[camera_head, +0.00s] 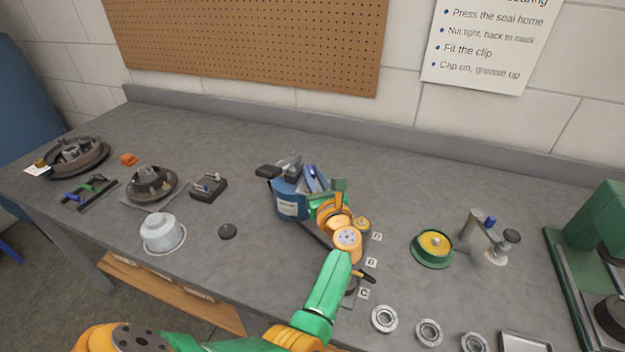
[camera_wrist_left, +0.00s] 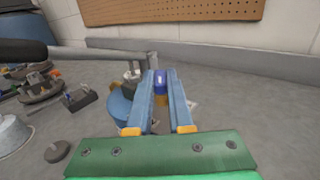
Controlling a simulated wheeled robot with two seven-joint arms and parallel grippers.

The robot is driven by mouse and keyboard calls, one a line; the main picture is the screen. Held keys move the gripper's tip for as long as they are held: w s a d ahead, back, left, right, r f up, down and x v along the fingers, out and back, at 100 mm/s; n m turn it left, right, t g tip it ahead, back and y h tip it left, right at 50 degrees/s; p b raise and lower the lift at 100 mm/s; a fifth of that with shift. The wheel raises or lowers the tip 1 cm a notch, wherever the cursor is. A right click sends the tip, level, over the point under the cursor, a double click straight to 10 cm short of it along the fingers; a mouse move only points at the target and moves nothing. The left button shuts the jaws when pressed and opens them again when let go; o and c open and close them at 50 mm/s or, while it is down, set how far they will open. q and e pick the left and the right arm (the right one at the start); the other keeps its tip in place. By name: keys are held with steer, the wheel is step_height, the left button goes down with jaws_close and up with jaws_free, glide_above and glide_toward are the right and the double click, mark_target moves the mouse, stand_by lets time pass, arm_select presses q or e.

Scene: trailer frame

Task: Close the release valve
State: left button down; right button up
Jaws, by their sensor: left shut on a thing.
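A blue jack-like unit (camera_head: 291,208) with a pale label stands near the middle of the bench; its body also shows in the left wrist view (camera_wrist_left: 121,106). A grey lever with a black grip (camera_head: 268,171) is at its top left. My left gripper (camera_head: 316,178) is at the unit's upper right side, its blue fingers pointing away from me. In the left wrist view, the fingers (camera_wrist_left: 161,85) are shut around a small dark blue rounded knob (camera_wrist_left: 160,77), which looks like the release valve. The gripper hides part of the unit. My right gripper is not in view.
A grey lever bar (camera_wrist_left: 100,54) crosses close to the left finger. Hub parts (camera_head: 152,184) and a white pot (camera_head: 162,234) lie left. A green-yellow round part (camera_head: 432,248), a small stand (camera_head: 484,238) and a green press (camera_head: 597,245) are right. The rear bench is clear.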

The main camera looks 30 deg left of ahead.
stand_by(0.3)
arm_select(q)
steer(key=c, duration=1.1)
jaws_free()
steer(key=shift+c, duration=0.2)
steer(key=o, duration=0.3)
steer(key=shift+a, duration=0.1)
steer(key=shift+w+f, duration=0.1)
